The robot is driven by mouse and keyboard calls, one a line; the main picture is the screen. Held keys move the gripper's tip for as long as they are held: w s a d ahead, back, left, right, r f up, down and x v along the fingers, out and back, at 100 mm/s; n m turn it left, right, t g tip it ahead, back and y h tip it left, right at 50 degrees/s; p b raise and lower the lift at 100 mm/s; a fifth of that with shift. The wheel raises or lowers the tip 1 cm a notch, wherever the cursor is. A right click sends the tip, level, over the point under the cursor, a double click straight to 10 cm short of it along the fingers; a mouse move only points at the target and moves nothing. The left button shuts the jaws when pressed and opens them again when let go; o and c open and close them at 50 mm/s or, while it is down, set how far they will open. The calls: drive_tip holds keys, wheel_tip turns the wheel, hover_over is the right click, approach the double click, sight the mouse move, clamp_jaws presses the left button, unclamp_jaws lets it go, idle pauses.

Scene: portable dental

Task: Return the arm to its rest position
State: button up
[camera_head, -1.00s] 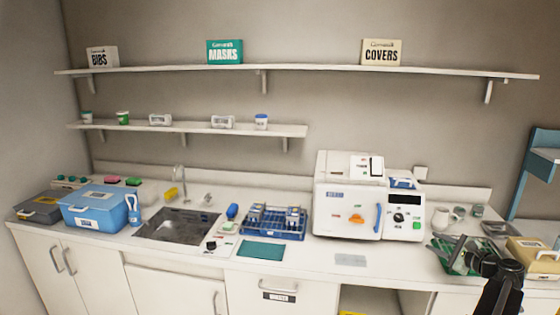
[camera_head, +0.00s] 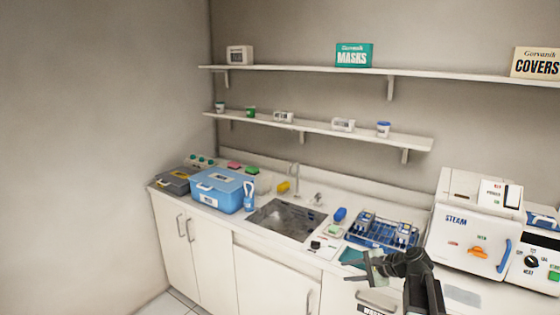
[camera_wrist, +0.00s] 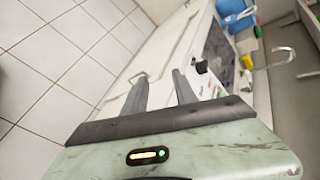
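My gripper (camera_head: 352,272) is at the lower right of the head view, with my dark arm bent behind it. The fingers point along the white cabinet fronts. I cannot tell the exact gap between the gripper and the counter.
The counter holds a blue box (camera_head: 222,191), a sink (camera_head: 287,219), a blue rack (camera_head: 380,232) and a white steam unit (camera_head: 470,232). Two wall shelves (camera_head: 320,126) are above. Tiled floor (camera_wrist: 60,60) beside the cabinets is clear.

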drive_tip(key=s+a+f+n+g+h, duration=0.25)
drive_tip(key=s+a+n, duration=0.2)
drive_tip(key=a, duration=0.45)
drive_tip(key=s+a+f+n+g+h, duration=0.1)
drive_tip(key=s+a+f+n+g, duration=0.25)
drive_tip(key=s+a, duration=0.4)
drive_tip(key=s+d+f+n+g+h, duration=0.1)
drive_tip(key=s+d+f+n+h, duration=0.2)
drive_tip(key=s+d+n+h, duration=0.1)
drive_tip(key=shift+s+d+n, duration=0.55)
drive_tip(key=shift+d+n, duration=0.35)
drive_tip(key=shift+d, duration=0.35)
